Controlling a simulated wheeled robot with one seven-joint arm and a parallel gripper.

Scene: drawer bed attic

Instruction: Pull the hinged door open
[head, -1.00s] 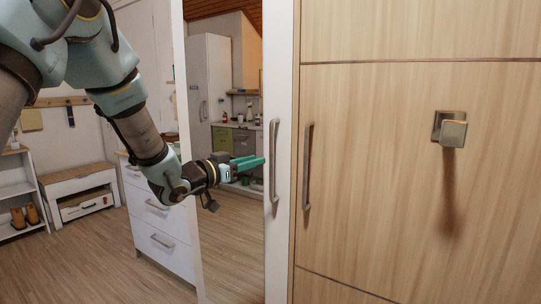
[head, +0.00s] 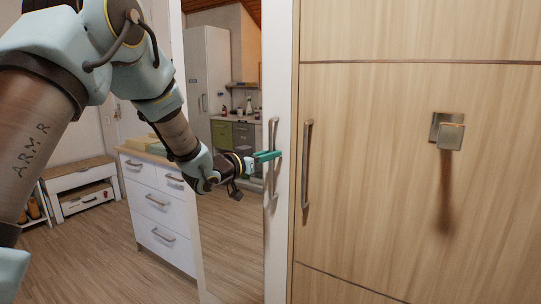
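A light wood door (head: 380,200) fills the right side of the head view, with a long upright metal handle (head: 307,165) near its left edge. A square metal knob (head: 449,131) is further right on the wood. Left of the wood, a narrow white panel (head: 283,60) carries another upright metal handle (head: 273,190). My gripper (head: 268,156) has teal fingers pointing right, overlapping the middle of the white panel's handle in the picture. The fingers look parted and hold nothing that I can see. Whether they touch that handle cannot be told.
A white chest of drawers (head: 158,205) stands left of a white upright post (head: 188,240). Beyond the post, a kitchen with a tall white cabinet (head: 208,75) and a green-fronted unit (head: 222,133) shows. A low white bench (head: 80,190) is far left. The wood floor between is clear.

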